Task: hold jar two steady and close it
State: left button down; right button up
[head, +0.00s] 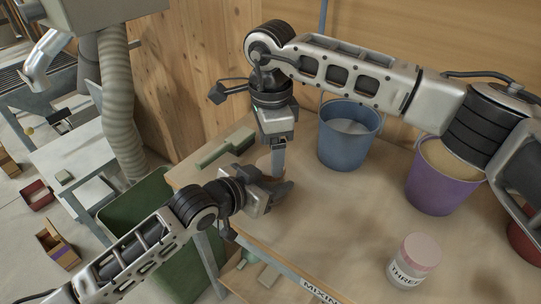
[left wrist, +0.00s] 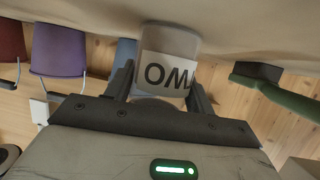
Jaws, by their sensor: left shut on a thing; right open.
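In the head view my left gripper (head: 275,188) reaches in from the left, shut on the jar, low over the table. Only a small tan part of the jar (head: 263,164) shows there. My right gripper (head: 278,158) points down right over the jar and is open. Its fingers overlap the jar's top in the picture, so I cannot tell whether a lid is there or whether they touch it.
Jar three (head: 407,270) with a pinkish lid stands at the table's front right. A blue bucket (head: 345,148) and a purple bucket (head: 433,190) stand behind. A green-handled brush-like tool (head: 225,148) lies at the left. The table's (head: 330,225) middle is clear.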

aim_at(271, 182)
jog(key=shift+r, duration=0.7)
notch_tip(271, 182, up, 2)
jog(key=shift+r+n, duration=0.15)
jog(key=shift+n, duration=0.95)
jog(key=shift+c, duration=0.3)
jog(key=shift+r+n, duration=0.55)
jog(key=shift+n, duration=0.15)
jog(key=shift+f, duration=4.05)
